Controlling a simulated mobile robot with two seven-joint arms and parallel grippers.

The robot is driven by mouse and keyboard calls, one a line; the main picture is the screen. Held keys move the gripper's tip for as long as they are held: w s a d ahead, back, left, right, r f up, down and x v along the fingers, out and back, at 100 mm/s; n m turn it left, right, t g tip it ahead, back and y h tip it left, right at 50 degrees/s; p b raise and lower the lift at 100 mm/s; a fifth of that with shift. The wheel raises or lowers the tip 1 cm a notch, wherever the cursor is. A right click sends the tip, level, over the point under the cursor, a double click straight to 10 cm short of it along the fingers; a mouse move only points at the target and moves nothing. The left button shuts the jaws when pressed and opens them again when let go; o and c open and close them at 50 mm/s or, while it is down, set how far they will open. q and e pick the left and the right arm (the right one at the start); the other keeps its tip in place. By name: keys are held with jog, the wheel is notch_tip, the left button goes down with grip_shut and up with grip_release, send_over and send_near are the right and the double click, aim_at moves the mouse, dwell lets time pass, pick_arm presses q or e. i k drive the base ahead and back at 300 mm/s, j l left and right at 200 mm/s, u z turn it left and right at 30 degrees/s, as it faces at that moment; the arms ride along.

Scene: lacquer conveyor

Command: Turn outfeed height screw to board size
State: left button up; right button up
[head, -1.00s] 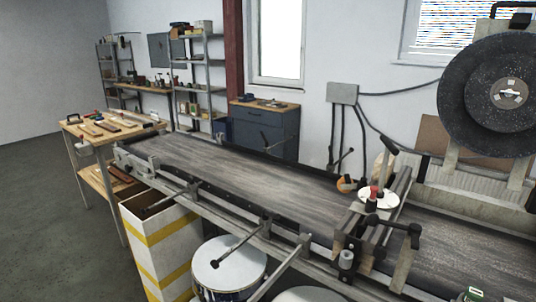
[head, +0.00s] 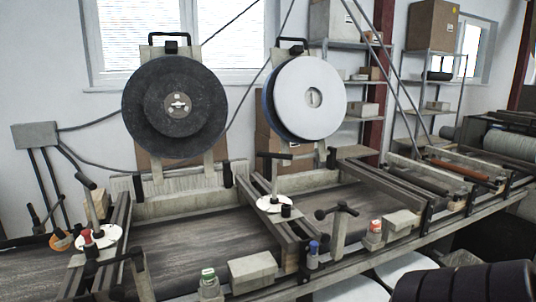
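Two height-screw assemblies with white round dials stand on cross frames over the conveyor. The left dial (head: 97,237) has a red part and an upright post with a dark handle. The middle dial (head: 274,204) has an upright spindle with a dark T-handle (head: 275,156) on top. I cannot tell from the picture which one is the outfeed screw. A separate dark T-handle (head: 337,211) stands right of the middle dial. Neither of my grippers is in view.
A dark wheel (head: 200,125) and a white-faced wheel (head: 318,97) stand behind the conveyor (head: 190,235). A small block (head: 253,271), a blue-capped bottle (head: 313,256) and a green-topped jar (head: 209,284) sit along the front. Rollers (head: 510,146) lie at the far right.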

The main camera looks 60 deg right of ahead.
aim_at(274, 200)
jog(key=z, duration=1.9)
